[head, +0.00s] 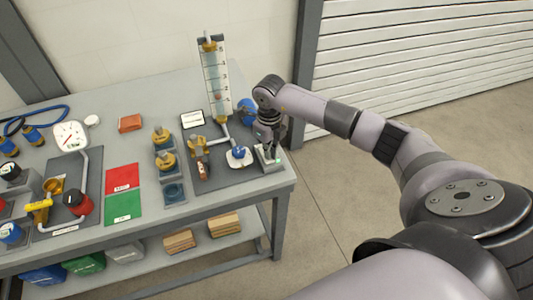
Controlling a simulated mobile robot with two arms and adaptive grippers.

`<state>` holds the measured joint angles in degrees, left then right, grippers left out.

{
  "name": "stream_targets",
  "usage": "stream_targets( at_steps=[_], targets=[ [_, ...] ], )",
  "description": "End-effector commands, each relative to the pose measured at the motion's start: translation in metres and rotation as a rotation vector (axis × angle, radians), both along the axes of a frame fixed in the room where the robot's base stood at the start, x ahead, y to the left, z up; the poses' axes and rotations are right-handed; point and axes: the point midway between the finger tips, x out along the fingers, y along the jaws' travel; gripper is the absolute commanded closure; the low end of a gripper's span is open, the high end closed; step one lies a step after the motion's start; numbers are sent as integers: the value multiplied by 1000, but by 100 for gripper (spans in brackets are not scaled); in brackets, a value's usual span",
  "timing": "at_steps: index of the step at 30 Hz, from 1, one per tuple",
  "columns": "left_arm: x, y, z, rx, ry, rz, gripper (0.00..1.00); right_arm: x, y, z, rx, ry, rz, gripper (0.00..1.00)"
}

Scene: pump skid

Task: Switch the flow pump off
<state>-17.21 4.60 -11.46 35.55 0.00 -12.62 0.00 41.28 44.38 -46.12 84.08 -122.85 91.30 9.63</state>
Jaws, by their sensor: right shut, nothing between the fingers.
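A small grey switch box (270,166) with a lit green lamp sits at the right end of the bench, on a dark base plate. My right gripper (272,143) is shut and empty, pointing down right at the top of this box. The gripper hides part of the box top, and I cannot tell whether the fingertips touch it. A blue-topped round part on a white base (239,157) sits just left of the box. A tall clear flow gauge (215,80) with a number scale stands behind them. My left gripper is not in view.
The grey bench (285,180) ends close to the box. Left of it are brass fittings (164,160), red (122,177) and green (123,208) mats, and a white dial gauge (70,136). A blue part (247,110) stands behind the gripper. The floor at right is clear.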

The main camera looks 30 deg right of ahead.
Motion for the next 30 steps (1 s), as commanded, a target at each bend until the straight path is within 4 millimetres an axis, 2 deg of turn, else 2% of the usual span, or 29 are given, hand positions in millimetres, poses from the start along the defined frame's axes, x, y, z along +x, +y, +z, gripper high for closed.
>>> stream_targets(
  at_steps=[25,30],
  targets=[
    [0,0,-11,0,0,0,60,0,0,-14,0,1,0,100],
    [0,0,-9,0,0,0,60,-1,0,-12,0,3,0,100]
  ],
)
